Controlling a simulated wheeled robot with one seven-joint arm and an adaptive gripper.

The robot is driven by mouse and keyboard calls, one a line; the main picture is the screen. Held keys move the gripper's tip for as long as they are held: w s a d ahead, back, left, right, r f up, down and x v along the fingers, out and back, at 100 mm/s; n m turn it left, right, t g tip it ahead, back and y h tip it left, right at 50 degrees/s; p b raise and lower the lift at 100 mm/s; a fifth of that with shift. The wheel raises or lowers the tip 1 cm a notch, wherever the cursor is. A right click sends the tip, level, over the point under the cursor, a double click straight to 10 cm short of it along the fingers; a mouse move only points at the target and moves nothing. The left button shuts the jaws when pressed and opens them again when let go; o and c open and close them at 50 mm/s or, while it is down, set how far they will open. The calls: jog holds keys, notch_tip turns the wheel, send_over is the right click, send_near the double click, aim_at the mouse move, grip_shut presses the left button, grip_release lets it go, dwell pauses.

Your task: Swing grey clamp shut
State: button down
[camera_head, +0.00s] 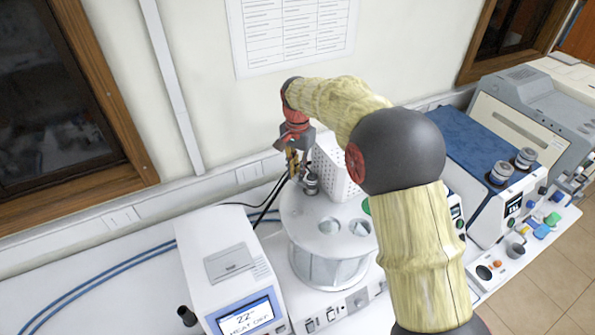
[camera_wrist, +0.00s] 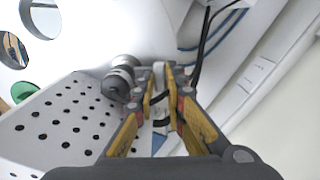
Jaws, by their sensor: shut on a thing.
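My gripper (camera_head: 291,165) is at the back left edge of the round white-topped bath (camera_head: 302,217). In the wrist view its yellow-sided fingers (camera_wrist: 158,78) are closed on a narrow light-grey piece, which looks like part of the grey clamp (camera_wrist: 158,72). The fingers hide most of it, so I cannot tell how far the clamp is swung. A grey metal fitting with a round cap (camera_wrist: 120,78) is beside the fingers; it also shows in the head view (camera_head: 311,184) on the bath's lid.
A perforated white box (camera_wrist: 65,122) stands close beside the gripper. The display unit (camera_head: 228,270) is in front on the left. Dark cables (camera_head: 270,203) run behind the bath, near the wall. A blue-topped instrument (camera_head: 460,135) stands to the right, beyond my arm.

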jog(key=shift+r, duration=0.1)
jog(key=c, duration=1.9)
grip_release()
jog(key=shift+o, duration=0.3)
